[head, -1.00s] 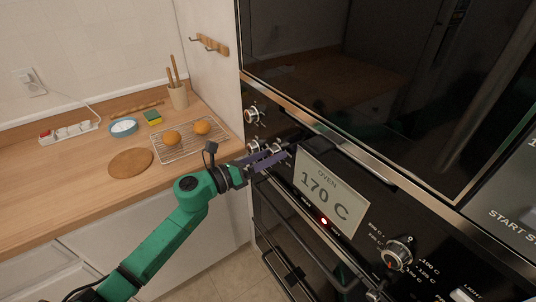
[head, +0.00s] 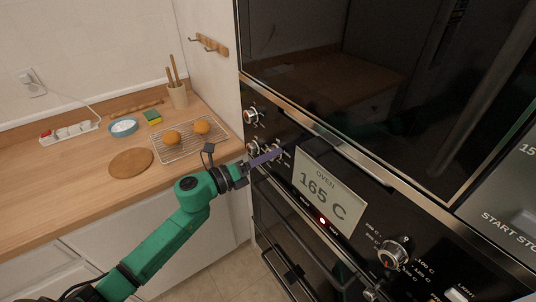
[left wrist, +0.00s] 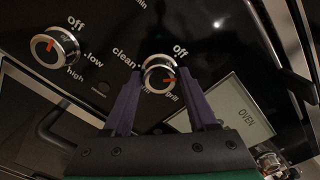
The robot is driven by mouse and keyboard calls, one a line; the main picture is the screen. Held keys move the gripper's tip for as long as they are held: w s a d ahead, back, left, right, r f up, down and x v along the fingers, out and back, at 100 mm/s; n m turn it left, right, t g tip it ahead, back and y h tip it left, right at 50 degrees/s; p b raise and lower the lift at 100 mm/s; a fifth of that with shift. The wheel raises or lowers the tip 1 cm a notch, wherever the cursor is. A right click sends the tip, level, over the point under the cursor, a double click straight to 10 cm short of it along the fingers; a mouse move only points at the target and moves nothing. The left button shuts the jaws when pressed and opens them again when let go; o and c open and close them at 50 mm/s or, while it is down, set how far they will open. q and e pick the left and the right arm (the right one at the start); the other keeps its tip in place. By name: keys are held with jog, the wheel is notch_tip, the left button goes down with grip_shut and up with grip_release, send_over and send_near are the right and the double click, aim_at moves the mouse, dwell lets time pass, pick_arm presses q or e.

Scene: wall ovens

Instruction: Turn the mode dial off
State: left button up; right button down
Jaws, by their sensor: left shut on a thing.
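The mode dial (left wrist: 160,73) is a round silver knob with a red mark on the black oven panel. In the left wrist view, "off" is printed above it, "clean" to its left and "grill" at its lower right. Its red mark points to the lower right, away from "off". My left gripper (head: 272,155) has its purple fingers on either side of this dial and is shut on it. In the head view the fingers partly hide the dial. The right gripper is not in view.
Another dial (left wrist: 55,48) with "off", "low" and "high" sits beside it. The oven display (head: 330,190) reads 165 C. A temperature dial (head: 396,253) is farther right. The wooden counter (head: 70,190) holds a rack with two buns (head: 202,127).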

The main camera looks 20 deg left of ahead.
pick_arm(q)
jog(key=n+p, duration=0.1)
jog(key=n, duration=0.3)
jog(key=shift+r+n+p, duration=0.15)
jog(key=shift+n+p, duration=0.15)
jog(key=shift+p, duration=0.05)
jog(key=shift+n+p, duration=0.65)
jog(key=shift+n, duration=0.95)
jog(key=o, duration=1.4)
jog(key=shift+c, duration=0.2)
jog(key=shift+s+a, duration=0.1)
